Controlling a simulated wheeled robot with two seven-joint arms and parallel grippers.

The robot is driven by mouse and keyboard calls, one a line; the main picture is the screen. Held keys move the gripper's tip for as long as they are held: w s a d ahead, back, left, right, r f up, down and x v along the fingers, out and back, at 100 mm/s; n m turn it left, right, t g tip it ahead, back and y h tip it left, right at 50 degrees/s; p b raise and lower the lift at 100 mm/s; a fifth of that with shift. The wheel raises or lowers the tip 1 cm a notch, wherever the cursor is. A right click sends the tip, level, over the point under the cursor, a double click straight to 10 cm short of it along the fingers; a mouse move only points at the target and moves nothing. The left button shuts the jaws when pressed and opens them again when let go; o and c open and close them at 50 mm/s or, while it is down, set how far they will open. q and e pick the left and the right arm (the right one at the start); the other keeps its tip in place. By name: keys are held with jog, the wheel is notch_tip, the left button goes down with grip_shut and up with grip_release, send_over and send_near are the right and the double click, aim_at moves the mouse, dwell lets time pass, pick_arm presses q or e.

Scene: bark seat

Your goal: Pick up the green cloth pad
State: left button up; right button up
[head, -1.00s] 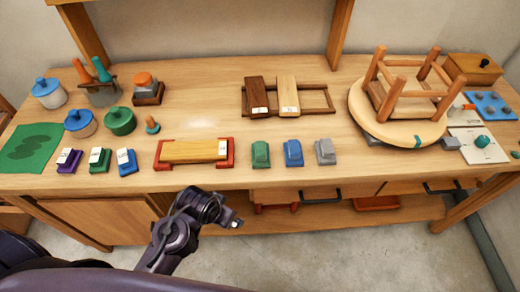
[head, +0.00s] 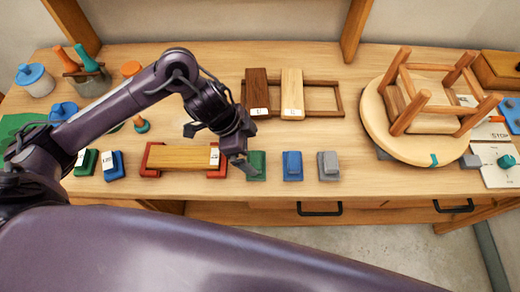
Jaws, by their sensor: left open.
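The green cloth pad (head: 257,165) lies near the front of the bench, at the left of a row with a blue pad (head: 292,166) and a grey pad (head: 328,165). My left gripper (head: 217,148) is open and empty. It hangs over the wooden board in the red holder, just left of the green pad. One finger overlaps the pad's left edge in the picture; I cannot tell whether it touches. My right gripper is not in view.
The board (head: 180,158) in its red holder lies left of the pad. Behind stands a wooden frame (head: 325,97) with two slats. An upturned stool (head: 415,150) is on the right. Small green and blue blocks (head: 112,167) lie left. Bench between grey pad and stool is mostly clear.

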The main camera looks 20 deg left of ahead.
aim_at(254, 160)
pick_arm(q)
jog(key=shift+s+a+f, duration=0.2)
jog(key=shift+a, duration=0.05)
jog(key=shift+s+d+f, duration=0.1)
jog(key=shift+d+f, duration=0.15)
jog(key=shift+f, duration=0.4)
jog(key=shift+s+d+f, duration=0.1)
jog(key=shift+d+f, duration=0.15)
jog(key=shift+f, duration=0.35)
jog(key=x, duration=0.3)
jog(key=shift+a+f+p, duration=0.2)
jog(key=shift+f+p, duration=0.2)
jog(key=shift+f, duration=0.05)
jog(key=shift+w+d+f, duration=0.1)
jog(key=shift+d+f, duration=0.05)
jog(key=shift+f, duration=0.2)
jog(key=c, duration=1)
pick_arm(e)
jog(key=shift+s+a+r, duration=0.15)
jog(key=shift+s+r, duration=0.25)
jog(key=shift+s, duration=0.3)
pick_arm(q)
jog(key=shift+c, duration=0.2)
notch_tip(254, 160, up, 20)
jog(key=p, duration=0.3)
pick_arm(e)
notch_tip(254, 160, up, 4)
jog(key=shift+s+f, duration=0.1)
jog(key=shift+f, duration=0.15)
